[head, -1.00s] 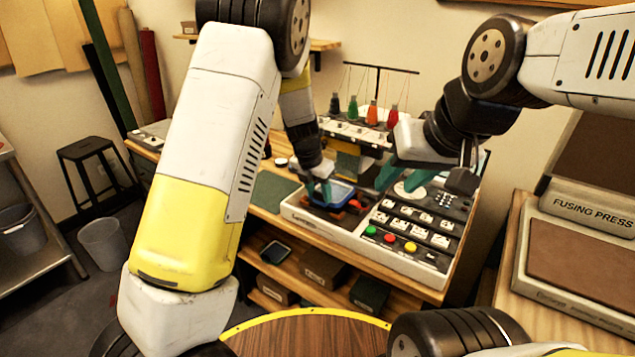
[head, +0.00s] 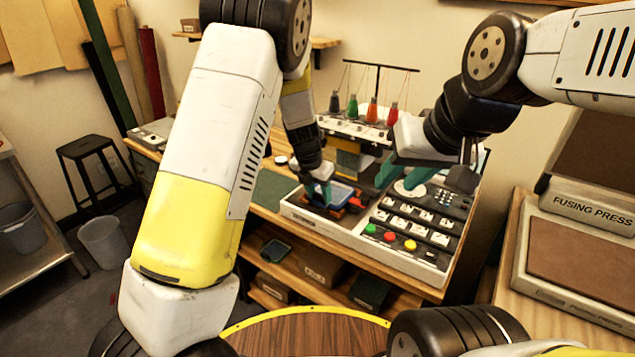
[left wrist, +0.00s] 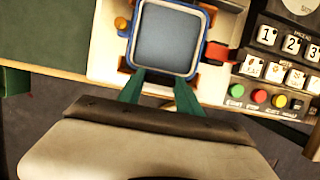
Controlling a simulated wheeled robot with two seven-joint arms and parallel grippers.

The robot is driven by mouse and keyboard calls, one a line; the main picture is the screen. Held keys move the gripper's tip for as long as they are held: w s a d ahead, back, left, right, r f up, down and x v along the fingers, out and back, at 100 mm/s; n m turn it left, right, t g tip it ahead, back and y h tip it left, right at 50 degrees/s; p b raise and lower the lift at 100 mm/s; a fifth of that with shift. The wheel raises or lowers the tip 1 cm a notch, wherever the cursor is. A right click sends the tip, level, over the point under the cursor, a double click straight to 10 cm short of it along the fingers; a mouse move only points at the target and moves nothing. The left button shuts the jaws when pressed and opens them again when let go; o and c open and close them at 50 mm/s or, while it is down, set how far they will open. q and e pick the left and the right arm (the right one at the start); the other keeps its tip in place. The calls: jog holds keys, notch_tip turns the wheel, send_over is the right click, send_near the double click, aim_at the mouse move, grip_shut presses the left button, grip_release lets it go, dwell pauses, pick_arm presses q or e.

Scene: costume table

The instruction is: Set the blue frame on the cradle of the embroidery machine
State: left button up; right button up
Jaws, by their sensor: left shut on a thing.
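The blue frame (head: 341,195) is a rounded square with a grey-blue inside, on or just above the cradle of the embroidery machine (head: 310,221). In the left wrist view the frame (left wrist: 167,38) fills the top middle. Orange cradle parts (left wrist: 213,75) show around its edges. My left gripper (head: 326,192) is shut on the frame's near side; its green fingers (left wrist: 160,92) reach the frame's lower edge. Whether the frame rests fully on the cradle cannot be told. My right gripper (head: 402,176) is over the machine's right part, its green fingers apart and empty.
The machine's button panel (head: 405,235) lies right of the cradle. Thread spools (head: 371,112) stand behind. A green mat (head: 272,190) lies left of the machine. A fusing press (head: 585,250) stands at the right. Boxes sit on the shelf (head: 320,268) below.

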pick_arm(q)
jog(key=shift+f, duration=0.4)
dwell(0.5)
jog(key=o, duration=1.3)
jog(key=shift+o, duration=0.2)
jog(key=shift+r, duration=0.1)
jog(key=shift+r, duration=2.15)
jog(key=s+a+r, duration=0.3)
jog(key=s, duration=0.2)
jog(key=shift+a, duration=0.3)
